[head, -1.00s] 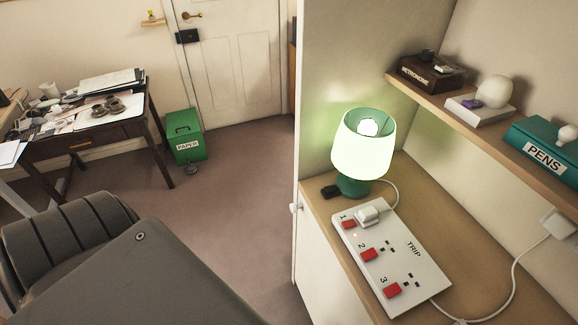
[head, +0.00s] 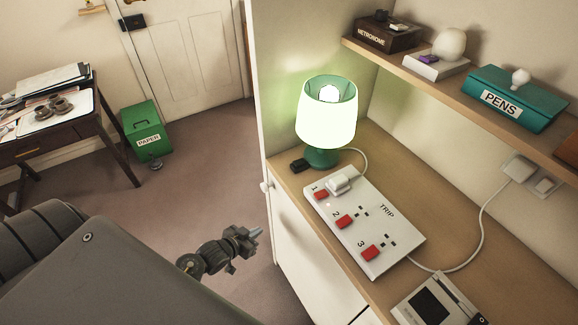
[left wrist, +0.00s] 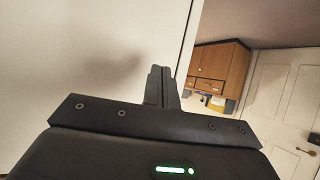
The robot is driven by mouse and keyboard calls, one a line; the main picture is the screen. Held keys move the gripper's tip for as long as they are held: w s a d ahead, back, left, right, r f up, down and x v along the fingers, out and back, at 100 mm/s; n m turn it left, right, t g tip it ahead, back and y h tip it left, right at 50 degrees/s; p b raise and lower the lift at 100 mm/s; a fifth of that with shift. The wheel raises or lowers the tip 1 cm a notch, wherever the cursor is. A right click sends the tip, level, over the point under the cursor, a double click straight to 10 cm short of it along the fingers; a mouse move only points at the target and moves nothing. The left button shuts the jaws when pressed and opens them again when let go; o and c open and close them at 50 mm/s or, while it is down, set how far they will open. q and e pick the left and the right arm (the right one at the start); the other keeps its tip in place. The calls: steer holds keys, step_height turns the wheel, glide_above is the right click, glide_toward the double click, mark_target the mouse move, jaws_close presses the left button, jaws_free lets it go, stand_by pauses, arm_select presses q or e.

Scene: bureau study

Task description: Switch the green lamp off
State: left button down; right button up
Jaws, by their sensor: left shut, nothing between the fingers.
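The green lamp (head: 328,115) stands lit on the wooden counter, with a green base and a glowing pale shade. In front of it lies a white power strip (head: 385,240) marked TRIP, with red switches numbered 1 (head: 321,195), 2 (head: 343,221) and 3 (head: 370,252). A white plug (head: 340,183) sits in socket 1. A small black object (head: 299,166) lies beside the lamp base. My left gripper (head: 256,232) is shut and empty, left of the counter and apart from it. In the left wrist view its fingers (left wrist: 161,72) are together before a pale panel. My right gripper is not in view.
A shelf (head: 450,85) holds a metronome box, a white object and a teal PENS box (head: 515,97). A white cable runs from the strip to a wall socket (head: 519,168). A device (head: 438,303) lies at the counter's near end. A cabinet door (head: 305,255) is below.

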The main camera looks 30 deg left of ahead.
arm_select(q)
steer(key=w+r+m+t+h, duration=0.1)
steer(key=r+t+h, duration=0.1)
steer(key=r, duration=0.7)
steer(key=w+d+r+m+t+h, duration=0.1)
steer(key=w+r+m+t+h, duration=0.1)
steer(key=r, duration=0.7)
steer(key=w+r+m+t+h, duration=0.1)
steer(key=r+h, duration=0.3)
steer(key=r, duration=0.6)
steer(key=shift+w+d+m+t+h+b, duration=0.2)
steer(key=shift+w+m+t+h+b, duration=0.1)
steer(key=shift+t+b, duration=0.2)
steer(key=shift+w, duration=0.1)
step_height(320, 180, up, 2)
steer(key=p, duration=0.3)
glide_above(289, 172)
steer(key=shift+w, duration=0.15)
step_height(289, 172, down, 2)
steer(key=shift+d+f+p, duration=0.1)
steer(key=shift+f+p, duration=0.05)
steer(key=shift+p, duration=0.2)
steer(key=shift+f, duration=1)
